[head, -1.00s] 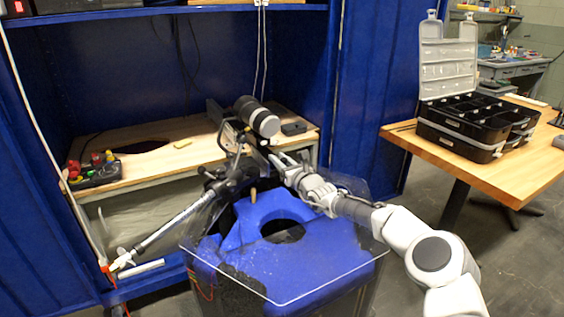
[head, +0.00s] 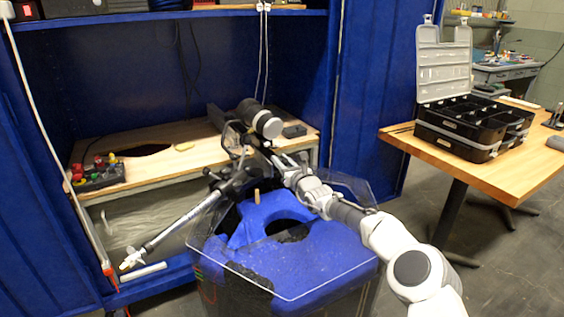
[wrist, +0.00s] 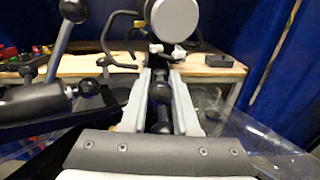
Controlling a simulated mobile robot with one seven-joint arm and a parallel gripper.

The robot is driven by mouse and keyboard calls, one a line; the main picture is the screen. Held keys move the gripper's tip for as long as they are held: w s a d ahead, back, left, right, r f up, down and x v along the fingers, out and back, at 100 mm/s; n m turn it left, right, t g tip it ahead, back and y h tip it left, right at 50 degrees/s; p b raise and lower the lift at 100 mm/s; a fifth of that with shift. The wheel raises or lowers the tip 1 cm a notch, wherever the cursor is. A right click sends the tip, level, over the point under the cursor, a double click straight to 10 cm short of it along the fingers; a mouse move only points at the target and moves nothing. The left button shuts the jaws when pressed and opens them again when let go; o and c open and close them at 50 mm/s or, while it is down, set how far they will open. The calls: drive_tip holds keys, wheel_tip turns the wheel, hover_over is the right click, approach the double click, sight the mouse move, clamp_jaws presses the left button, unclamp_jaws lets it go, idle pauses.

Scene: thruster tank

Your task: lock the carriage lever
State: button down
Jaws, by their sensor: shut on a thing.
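My gripper (wrist: 160,76) points away from the wrist camera, with its two pale fingers on either side of a dark ball-ended lever (wrist: 159,92). It is shut on this lever, which I take to be the carriage lever. In the head view my gripper (head: 268,150) is at the carriage behind the tank, below a dark cylinder with a pale end (head: 266,124). The lever is too small and covered to make out there. The thruster shaft (head: 185,220) slopes down left from the carriage to a white propeller (head: 132,259). I cannot tell whether the lever is locked.
The clear-rimmed tank with a blue insert (head: 300,258) stands under my arm. Another grey rod with a black ball (wrist: 75,10) is left of my gripper in the wrist view. A button box (head: 97,174) sits on the wooden bench (head: 150,162). A toolbox (head: 470,130) stands on the right table.

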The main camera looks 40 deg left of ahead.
drive_tip(key=shift+f, duration=0.15)
drive_tip(key=c, duration=0.8)
unclamp_jaws()
drive_tip(key=shift+o, duration=0.2)
drive_tip(key=shift+d+r, duration=0.15)
drive_tip(key=shift+r, duration=0.05)
drive_tip(key=shift+s+d+r+p, duration=0.1)
drive_tip(key=shift+s+d+p, duration=0.15)
drive_tip(key=shift+d+p, duration=0.2)
drive_tip(key=p+v, duration=0.4)
drive_tip(key=v, duration=1.2)
drive_tip(key=shift+f, duration=0.2)
drive_tip(key=shift+d, duration=0.1)
